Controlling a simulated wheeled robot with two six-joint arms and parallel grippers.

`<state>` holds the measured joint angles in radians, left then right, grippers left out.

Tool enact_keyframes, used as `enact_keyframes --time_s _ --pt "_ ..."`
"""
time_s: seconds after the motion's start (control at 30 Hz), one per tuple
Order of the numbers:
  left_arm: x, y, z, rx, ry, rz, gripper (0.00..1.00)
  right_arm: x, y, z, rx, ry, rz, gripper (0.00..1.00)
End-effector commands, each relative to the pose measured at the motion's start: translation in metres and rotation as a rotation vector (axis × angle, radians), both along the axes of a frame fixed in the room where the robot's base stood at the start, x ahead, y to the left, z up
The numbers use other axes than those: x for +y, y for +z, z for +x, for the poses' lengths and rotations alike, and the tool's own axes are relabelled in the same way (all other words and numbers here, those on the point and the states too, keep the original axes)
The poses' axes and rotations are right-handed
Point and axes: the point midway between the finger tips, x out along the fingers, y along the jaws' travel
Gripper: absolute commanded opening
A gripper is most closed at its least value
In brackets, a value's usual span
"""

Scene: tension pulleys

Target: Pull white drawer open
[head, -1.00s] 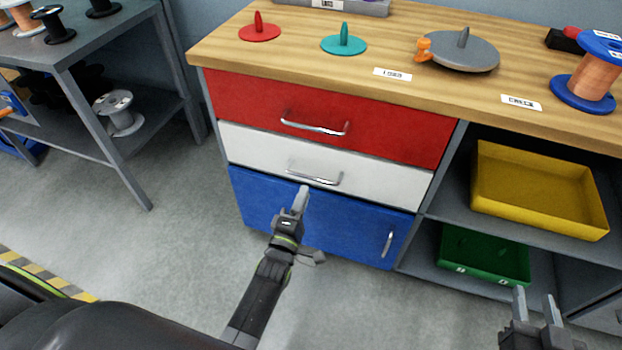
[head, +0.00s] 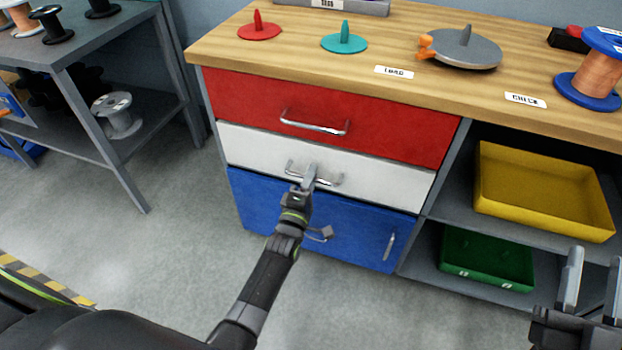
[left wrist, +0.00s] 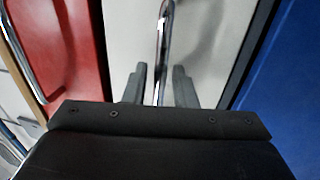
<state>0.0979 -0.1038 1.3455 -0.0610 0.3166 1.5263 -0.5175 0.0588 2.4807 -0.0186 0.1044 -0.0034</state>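The white drawer (head: 390,185) is shut, between the red drawer above and the blue door below. Its silver bar handle (head: 330,182) runs across its front. In the left wrist view the handle (left wrist: 161,45) passes between the two fingers of my left gripper (left wrist: 160,82), with gaps on both sides. My left gripper (head: 309,174) is open at the handle in the head view, hiding its middle part. My right gripper (head: 592,285) is open and empty at the lower right, in front of the shelves.
The red drawer (head: 400,125) with its own handle is above, and the blue door (head: 355,225) is below. A yellow tray (head: 540,190) and a green bin (head: 485,260) sit on shelves to the right. Grey floor (head: 180,250) is clear at the left.

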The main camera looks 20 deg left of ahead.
Motion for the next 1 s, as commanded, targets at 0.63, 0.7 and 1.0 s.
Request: enact_keyframes --time_s 0.63,0.7,1.0 --pt "0.0001 -0.0001 0.0003 0.0 0.0 0.0 0.0 0.0002 0.001 -0.0004 -0.006 0.001 -0.002 0.36" --pt "0.0001 -0.0003 0.0003 0.001 0.0 0.0 0.0 0.0002 0.001 -0.0004 -0.006 0.001 -0.002 0.36" --pt "0.0043 0.0 -0.0012 0.001 0.0 0.001 0.0 -0.0016 -0.0066 0.0035 0.048 -0.002 0.012 0.36"
